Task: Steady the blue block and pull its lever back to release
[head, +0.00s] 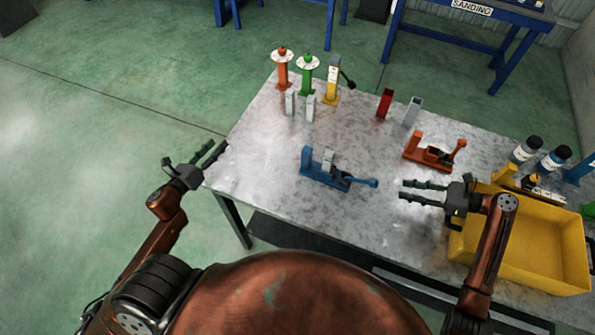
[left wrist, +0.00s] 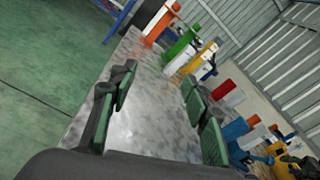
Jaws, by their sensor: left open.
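The blue block (head: 307,162) stands near the middle of the metal table, with its blue lever (head: 360,182) reaching right toward the front. A grey piece sits upright on it. In the left wrist view the blue block (left wrist: 236,130) shows at the right, beyond one finger. My left gripper (head: 217,148) is open and empty at the table's left edge, well left of the block. Its spread fingers also show in the left wrist view (left wrist: 155,90). My right gripper (head: 403,190) is open and empty, just right of the lever's end and apart from it.
A red-orange block with a lever (head: 430,155) stands to the right. A yellow bin (head: 530,275) lies beyond my right gripper. Orange, green and yellow posts (head: 306,80) stand at the back. The table (head: 250,165) is clear between my left gripper and the blue block.

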